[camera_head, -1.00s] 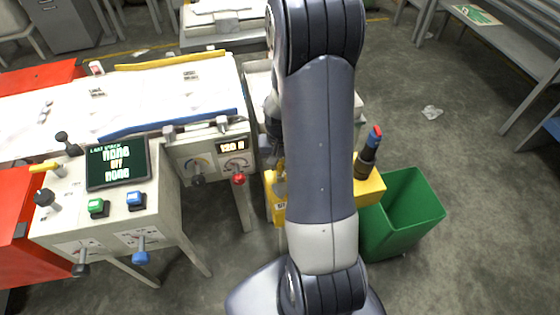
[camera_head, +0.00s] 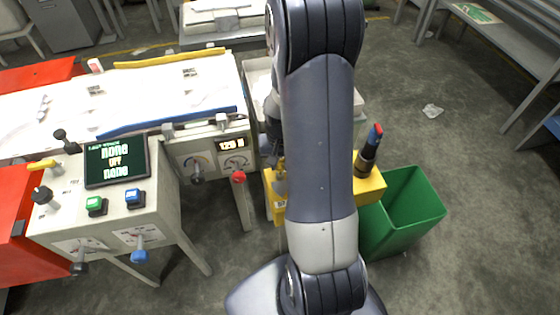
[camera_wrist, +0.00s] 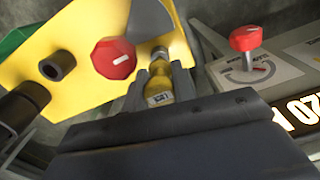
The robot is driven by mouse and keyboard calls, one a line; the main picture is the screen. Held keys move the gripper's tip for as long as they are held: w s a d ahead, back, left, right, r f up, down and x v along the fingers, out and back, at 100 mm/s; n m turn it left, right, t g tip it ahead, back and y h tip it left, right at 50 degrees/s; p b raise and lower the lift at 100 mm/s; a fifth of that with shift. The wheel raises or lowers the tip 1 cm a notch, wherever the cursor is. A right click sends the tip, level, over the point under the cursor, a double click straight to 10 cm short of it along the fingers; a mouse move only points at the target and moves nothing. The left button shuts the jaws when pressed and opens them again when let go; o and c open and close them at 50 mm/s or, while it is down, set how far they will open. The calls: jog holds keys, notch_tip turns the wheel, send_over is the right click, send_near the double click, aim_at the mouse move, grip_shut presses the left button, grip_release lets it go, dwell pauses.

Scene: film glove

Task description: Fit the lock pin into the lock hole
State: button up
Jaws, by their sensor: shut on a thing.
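In the wrist view my gripper (camera_wrist: 160,74) is shut on a small yellow piece (camera_wrist: 159,88) with a pale label, which I take to be the lock pin. A rounded metal end shows just beyond the fingers, close to the yellow box (camera_wrist: 93,28). I cannot tell whether it touches the box or sits in a hole. The box face carries a dark-rimmed round hole (camera_wrist: 57,65), which may be the lock hole, left of a red octagonal knob (camera_wrist: 113,58). In the head view the yellow box (camera_head: 369,187) is partly behind my arm, which mostly hides the gripper.
A machine panel with a red knob (camera_head: 238,177) and a lit display (camera_head: 232,144) stands left of the box; the red knob also shows in the wrist view (camera_wrist: 246,38). A green bin (camera_head: 415,207) stands right of the box.

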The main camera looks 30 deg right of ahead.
jog(key=shift+f+b, duration=0.45)
jog(key=shift+f, duration=0.2)
jog(key=o, duration=1)
jog(key=shift+o, duration=0.2)
jog(key=shift+r, duration=0.15)
notch_tip(320, 180, up, 11)
jog(key=shift+f+p, duration=0.15)
jog(key=shift+p, duration=0.9)
notch_tip(320, 180, down, 10)
jog(key=shift+f+b, duration=0.1)
jog(key=shift+b, duration=0.6)
